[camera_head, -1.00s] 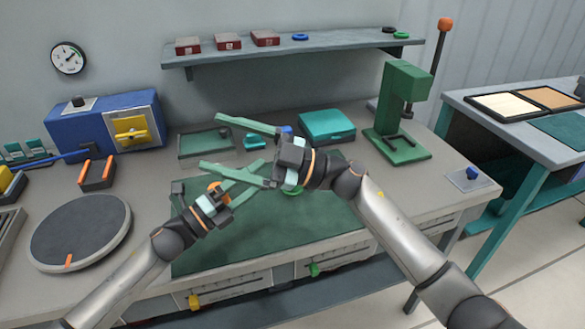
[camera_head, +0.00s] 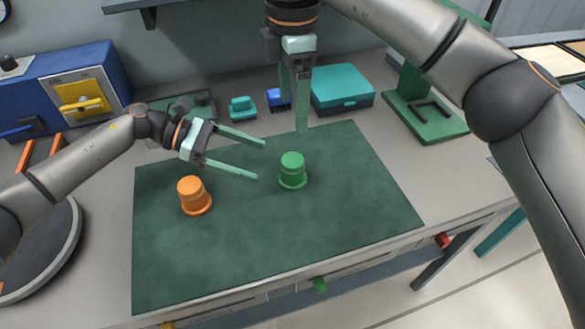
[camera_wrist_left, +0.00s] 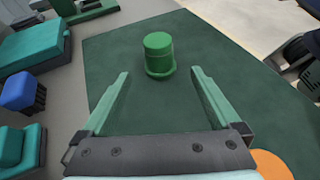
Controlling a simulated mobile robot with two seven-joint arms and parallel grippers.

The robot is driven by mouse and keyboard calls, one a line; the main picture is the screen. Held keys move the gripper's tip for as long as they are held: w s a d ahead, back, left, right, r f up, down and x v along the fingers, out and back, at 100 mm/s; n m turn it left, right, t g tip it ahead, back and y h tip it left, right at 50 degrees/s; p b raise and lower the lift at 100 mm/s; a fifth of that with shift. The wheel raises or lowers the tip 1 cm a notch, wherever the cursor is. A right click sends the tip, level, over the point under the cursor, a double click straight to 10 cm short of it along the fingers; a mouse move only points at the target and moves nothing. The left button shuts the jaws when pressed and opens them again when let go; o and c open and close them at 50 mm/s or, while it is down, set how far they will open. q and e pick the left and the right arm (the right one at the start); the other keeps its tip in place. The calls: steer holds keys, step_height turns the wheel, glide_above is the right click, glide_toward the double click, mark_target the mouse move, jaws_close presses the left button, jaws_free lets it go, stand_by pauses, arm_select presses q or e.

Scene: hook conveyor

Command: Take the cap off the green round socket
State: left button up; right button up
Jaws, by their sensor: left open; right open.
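The green round socket (camera_head: 291,181) stands upright on the dark green mat (camera_head: 250,255), with a green cap (camera_head: 292,162) on top. The socket also shows in the left wrist view (camera_wrist_left: 160,72), with its cap (camera_wrist_left: 158,42). My left gripper (camera_head: 261,160) is open and empty to the left of the socket; in the left wrist view its two fingers point toward the socket, which is beyond the tips. My right gripper (camera_head: 300,112) is open, pointing down behind the socket and apart from it. An orange capped socket (camera_head: 194,195) stands on the mat at left.
A teal box (camera_head: 342,90), a blue block (camera_head: 278,99) and a small teal item (camera_head: 243,108) stand behind the mat. A green press (camera_head: 430,115) is at back right. A blue machine (camera_head: 70,85) is at back left. The mat's front is clear.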

mark_target(293, 171)
arm_select(q)
steer(key=x, duration=0.9)
steer(key=shift+d+f, duration=0.1)
steer(key=shift+d, duration=0.25)
jaws_close()
stand_by(0.4)
